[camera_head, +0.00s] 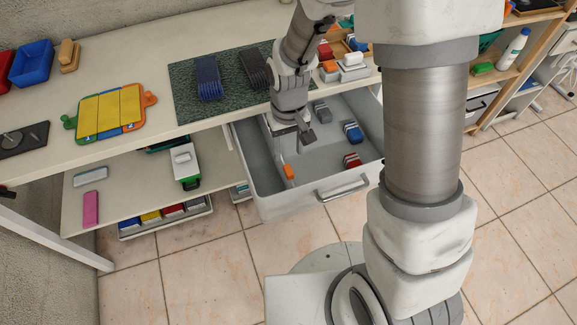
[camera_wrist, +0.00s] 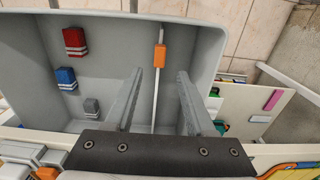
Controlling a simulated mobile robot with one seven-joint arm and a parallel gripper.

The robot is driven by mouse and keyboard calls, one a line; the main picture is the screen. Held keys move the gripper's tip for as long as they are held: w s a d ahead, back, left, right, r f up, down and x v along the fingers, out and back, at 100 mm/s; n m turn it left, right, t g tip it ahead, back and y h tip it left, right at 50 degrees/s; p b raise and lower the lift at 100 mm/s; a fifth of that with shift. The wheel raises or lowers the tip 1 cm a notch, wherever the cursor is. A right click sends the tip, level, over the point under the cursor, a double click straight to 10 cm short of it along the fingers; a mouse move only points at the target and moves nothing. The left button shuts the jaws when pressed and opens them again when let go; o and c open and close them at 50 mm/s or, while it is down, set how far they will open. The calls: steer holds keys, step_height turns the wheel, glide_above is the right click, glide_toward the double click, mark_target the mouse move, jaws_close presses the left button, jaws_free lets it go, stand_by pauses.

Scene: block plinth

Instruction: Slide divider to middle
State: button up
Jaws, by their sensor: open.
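An open grey drawer (camera_head: 270,208) juts out under the worktop. A thin pale divider (camera_wrist: 157,85) with an orange tab (camera_wrist: 159,53) stands inside it. In the head view the orange tab (camera_head: 289,172) is near the drawer's front left; my gripper hides part of the divider. A grey block (camera_wrist: 91,107), a blue block (camera_wrist: 66,78) and a red block (camera_wrist: 75,41) lie on the other side of the divider, right in the head view. My gripper (camera_wrist: 160,74) is open over the drawer. In the wrist view its fingers appear either side of the divider, and I see no contact.
The worktop (camera_head: 140,65) above holds a dark green mat (camera_head: 225,105), a yellow panelled board (camera_head: 108,112) and small blocks at the drawer's back edge. A lower shelf (camera_head: 130,190) lies left of the drawer. The drawer floor between divider and blocks is clear.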

mark_target(289, 170)
step_height(289, 170, down, 8)
steer(key=shift+f+b, duration=0.1)
steer(key=shift+b, duration=0.45)
jaws_close()
stand_by(1.2)
